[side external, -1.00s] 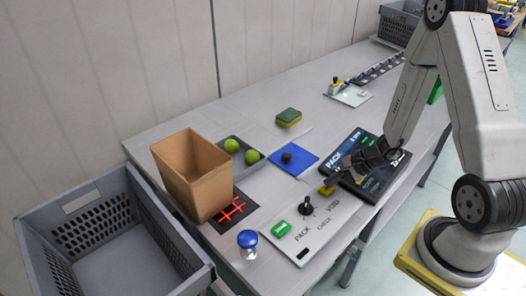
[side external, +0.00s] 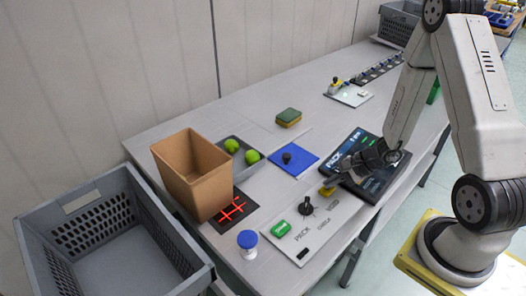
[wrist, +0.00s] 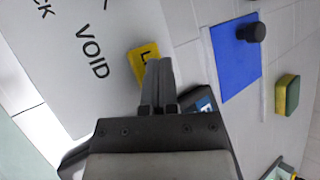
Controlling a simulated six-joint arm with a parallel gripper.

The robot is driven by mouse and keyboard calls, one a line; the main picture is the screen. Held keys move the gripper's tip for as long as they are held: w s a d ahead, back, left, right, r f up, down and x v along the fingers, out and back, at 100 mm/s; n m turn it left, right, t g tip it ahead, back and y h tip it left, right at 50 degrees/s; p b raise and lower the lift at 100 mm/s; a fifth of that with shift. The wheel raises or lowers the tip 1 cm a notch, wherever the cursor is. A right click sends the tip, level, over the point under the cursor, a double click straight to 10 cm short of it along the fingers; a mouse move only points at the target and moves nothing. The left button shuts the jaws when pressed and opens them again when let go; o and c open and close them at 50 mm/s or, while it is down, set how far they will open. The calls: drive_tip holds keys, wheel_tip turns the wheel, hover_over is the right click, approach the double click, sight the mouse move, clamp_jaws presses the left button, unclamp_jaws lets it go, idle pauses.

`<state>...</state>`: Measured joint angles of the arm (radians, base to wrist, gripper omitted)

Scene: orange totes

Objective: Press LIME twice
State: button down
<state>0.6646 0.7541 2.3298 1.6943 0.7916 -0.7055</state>
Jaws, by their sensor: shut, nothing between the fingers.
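A dark touch screen (side external: 378,184) lies on the table under my wrist, with lit text on it. My gripper hides part of it, and I cannot read LIME on it. My gripper (side external: 334,179) is shut and empty, low over the near left edge of the screen, close to a yellow button (side external: 326,191). In the wrist view the shut fingertips (wrist: 158,62) overlap the yellow button (wrist: 143,54), which shows a letter L. I cannot tell whether they touch it. Two green round fruits (side external: 231,146) sit in a dark tray.
The white panel (side external: 325,227) carries a green button (side external: 279,229) and a black knob (side external: 306,206). A blue mat (side external: 292,162) with a black knob, a sponge (side external: 289,117), a brown bin (side external: 190,175) and a blue-topped button (side external: 247,241) stand around. A grey crate (side external: 95,215) is at left.

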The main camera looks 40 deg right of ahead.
sight(330, 188)
drive_tip(key=shift+f, duration=0.2)
drive_tip(key=shift+r, duration=0.25)
idle(0.5)
drive_tip(key=shift+r, duration=0.7)
drive_tip(key=shift+r, duration=0.1)
drive_tip(key=shift+r, duration=2.4)
idle(1.0)
drive_tip(key=shift+r, duration=1.9)
drive_tip(key=shift+f, duration=0.2)
drive_tip(key=shift+f, duration=4.2)
